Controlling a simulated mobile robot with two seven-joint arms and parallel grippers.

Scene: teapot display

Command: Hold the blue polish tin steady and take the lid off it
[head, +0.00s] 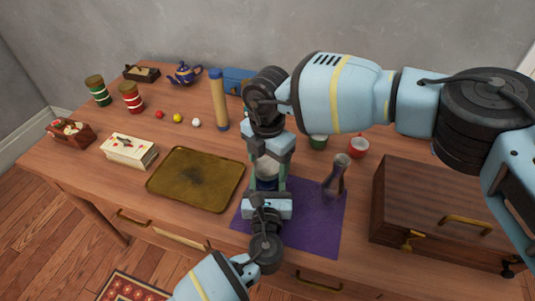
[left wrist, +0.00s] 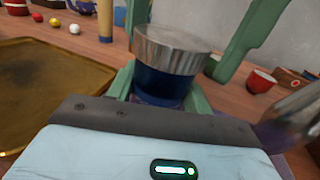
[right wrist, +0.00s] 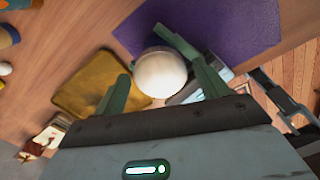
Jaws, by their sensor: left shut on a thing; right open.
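The blue polish tin (left wrist: 165,85) stands upright on the purple mat, with its silver lid (left wrist: 172,45) seated on top. In the head view the tin (head: 266,184) is partly hidden between my grippers. My left gripper (left wrist: 160,95) is shut on the tin's blue body from the front, below the lid. My right gripper (head: 268,160) is above the tin, pointing down and open. In the right wrist view the pale round lid (right wrist: 160,72) lies between its spread fingers; I cannot tell whether they touch it.
A purple mat (head: 318,225) lies under the tin. A dark grey vase (head: 336,178) stands on its right part. A brass tray (head: 195,180) is to the left, a wooden chest (head: 440,205) to the right. A red cup (head: 358,147) and a tan cylinder (head: 218,105) stand behind.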

